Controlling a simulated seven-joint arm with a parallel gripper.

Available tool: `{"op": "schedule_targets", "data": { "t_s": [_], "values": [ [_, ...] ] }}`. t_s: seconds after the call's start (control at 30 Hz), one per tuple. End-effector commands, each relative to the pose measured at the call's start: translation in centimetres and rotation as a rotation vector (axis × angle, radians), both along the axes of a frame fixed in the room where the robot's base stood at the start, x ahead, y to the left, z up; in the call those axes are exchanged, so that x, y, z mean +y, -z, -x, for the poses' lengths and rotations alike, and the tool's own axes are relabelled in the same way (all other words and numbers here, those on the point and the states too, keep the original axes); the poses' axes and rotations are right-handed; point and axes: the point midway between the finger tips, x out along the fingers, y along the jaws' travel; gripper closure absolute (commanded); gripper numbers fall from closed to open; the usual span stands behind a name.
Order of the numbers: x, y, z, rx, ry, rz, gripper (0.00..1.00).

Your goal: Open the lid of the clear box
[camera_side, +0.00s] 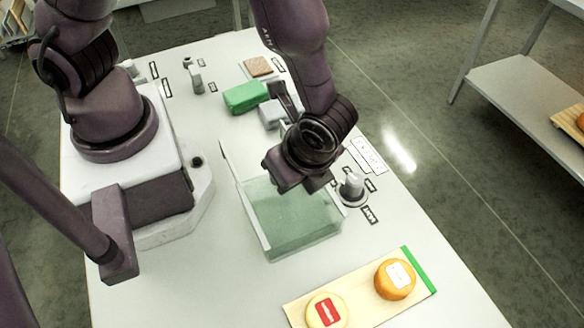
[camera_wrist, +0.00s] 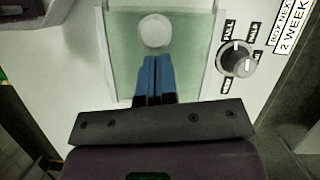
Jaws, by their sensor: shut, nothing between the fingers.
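The clear box (camera_side: 292,228), green-tinted, stands on the white table in the side view, and its pane also shows in the wrist view (camera_wrist: 125,75). A thin pale panel (camera_side: 240,185) stands up along its left edge; I cannot tell whether it is the lid or a box wall. A round white disc (camera_wrist: 155,32) lies just ahead of my fingertips in the wrist view; I cannot tell whether it is on or inside the box. My gripper (camera_wrist: 157,62) is over the box, its blue fingers together and empty. In the side view my wrist hides the box's far part.
A grey dial (camera_wrist: 238,60) with labels stands close to the box's right side. A wooden board (camera_side: 362,308) with an orange cheese wheel (camera_side: 395,279) and a pale one (camera_side: 326,310) lies in front. A green block (camera_side: 245,97) and a brown square (camera_side: 258,67) lie behind.

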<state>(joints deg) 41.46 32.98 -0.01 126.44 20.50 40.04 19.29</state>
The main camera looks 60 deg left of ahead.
Motion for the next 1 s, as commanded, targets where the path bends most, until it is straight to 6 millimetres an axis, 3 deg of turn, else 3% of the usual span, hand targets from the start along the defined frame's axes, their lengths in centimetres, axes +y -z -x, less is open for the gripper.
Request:
{"op": "schedule_targets", "data": {
  "t_s": [0.27,0.7,1.0],
  "values": [
    [0.6,0.0,0.0,0.0,-0.003,-0.001,1.0],
    [10.6,0.0,0.0,0.0,-0.006,-0.001,1.0],
    [11.6,0.0,0.1,0.001,0.0,0.0,1.0]
  ]
}}
